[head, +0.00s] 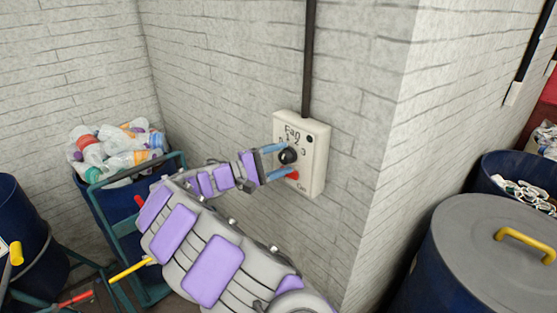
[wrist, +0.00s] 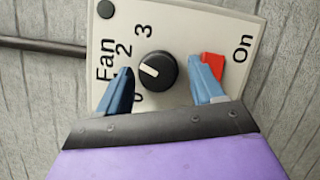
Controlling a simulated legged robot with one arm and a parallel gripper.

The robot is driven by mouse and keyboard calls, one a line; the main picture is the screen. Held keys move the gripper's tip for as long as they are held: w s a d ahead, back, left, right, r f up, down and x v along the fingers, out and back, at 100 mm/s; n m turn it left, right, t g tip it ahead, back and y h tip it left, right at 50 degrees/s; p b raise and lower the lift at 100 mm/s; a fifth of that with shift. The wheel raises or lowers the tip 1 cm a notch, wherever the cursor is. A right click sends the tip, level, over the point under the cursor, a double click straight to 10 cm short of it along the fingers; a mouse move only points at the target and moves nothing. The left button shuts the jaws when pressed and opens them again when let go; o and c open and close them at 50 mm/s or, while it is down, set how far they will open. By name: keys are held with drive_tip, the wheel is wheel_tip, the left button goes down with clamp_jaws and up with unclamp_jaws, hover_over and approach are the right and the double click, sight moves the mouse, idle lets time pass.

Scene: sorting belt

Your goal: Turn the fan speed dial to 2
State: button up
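The fan speed dial (head: 288,156) is a round black knob on a cream wall panel (head: 315,160), labelled "Fan". In the wrist view the dial (wrist: 160,72) has a white pointer mark facing left. The 0, 2 and 3 show around it; no 1 is visible there, and my left finger covers part of that side. My gripper (head: 286,161) is at the panel, its blue fingers apart on two sides of the dial. In the wrist view gaps show between the dial and both fingers of my gripper (wrist: 161,72).
A red switch (wrist: 211,66) by the word "On" is partly hidden behind one finger. A black conduit (head: 309,60) runs up from the panel. A bin of bottles (head: 108,205) stands left, a grey-lidded barrel (head: 480,240) right, past the wall corner.

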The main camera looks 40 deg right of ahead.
drive_tip(key=shift+a, duration=0.1)
drive_tip(key=p+v, duration=0.4)
drive_tip(key=v, duration=1.3)
drive_tip(key=shift+p, duration=0.35)
drive_tip(key=shift+a, duration=0.1)
